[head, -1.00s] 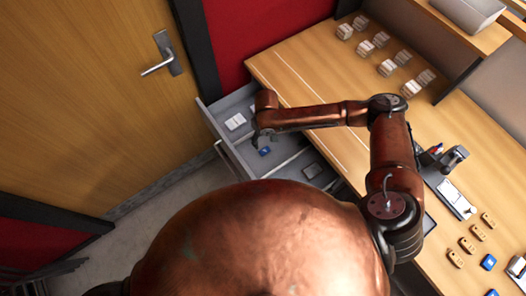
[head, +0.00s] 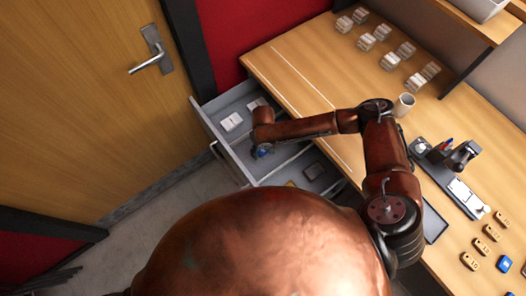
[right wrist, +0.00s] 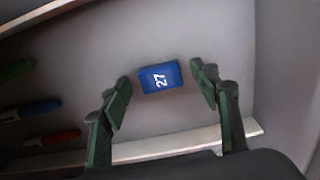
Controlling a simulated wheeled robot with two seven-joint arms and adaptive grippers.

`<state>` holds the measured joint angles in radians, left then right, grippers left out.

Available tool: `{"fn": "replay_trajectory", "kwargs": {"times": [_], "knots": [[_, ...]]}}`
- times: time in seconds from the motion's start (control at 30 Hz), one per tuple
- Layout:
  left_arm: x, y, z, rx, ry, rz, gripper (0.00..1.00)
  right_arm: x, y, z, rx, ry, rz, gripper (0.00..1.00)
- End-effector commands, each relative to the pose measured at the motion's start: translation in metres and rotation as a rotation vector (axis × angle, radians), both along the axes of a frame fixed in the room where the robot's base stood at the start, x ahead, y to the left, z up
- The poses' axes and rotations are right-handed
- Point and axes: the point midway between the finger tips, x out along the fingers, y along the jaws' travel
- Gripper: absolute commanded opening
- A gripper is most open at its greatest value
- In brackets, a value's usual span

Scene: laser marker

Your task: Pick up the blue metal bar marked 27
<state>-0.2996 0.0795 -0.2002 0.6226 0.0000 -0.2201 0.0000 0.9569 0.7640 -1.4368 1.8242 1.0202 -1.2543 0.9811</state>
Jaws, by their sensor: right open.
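The blue metal bar marked 27 (right wrist: 159,77) lies flat on the floor of the open drawer (head: 216,125). In the right wrist view it sits between and slightly beyond my right gripper's fingertips (right wrist: 161,78), with a gap on each side. My right gripper (head: 257,152) is open and reaches down into the drawer. My left gripper is not in view.
White items (head: 231,122) lie at the drawer's back. On the desk (head: 300,85) stand clear blocks, a white mug (head: 404,104), a dark device (head: 462,156), wooden pieces and a blue piece (head: 504,263).

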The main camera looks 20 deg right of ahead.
Motion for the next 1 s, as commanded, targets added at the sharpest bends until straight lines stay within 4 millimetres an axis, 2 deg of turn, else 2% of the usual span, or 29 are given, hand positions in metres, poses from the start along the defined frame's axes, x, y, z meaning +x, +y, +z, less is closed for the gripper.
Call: {"fn": "replay_trajectory", "kwargs": {"times": [0.2, 0.83, 1.0], "knots": [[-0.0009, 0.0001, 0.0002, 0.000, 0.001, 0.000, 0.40, 0.0007, 0.0004, -0.0001, 0.001, -0.002, 0.000, 0.56], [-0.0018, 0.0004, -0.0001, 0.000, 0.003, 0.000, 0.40, 0.0007, 0.0002, 0.0000, 0.001, -0.002, 0.000, 0.12], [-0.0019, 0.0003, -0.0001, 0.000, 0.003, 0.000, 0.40, 0.0008, 0.0002, 0.0001, 0.001, -0.002, 0.000, 0.11]]}}
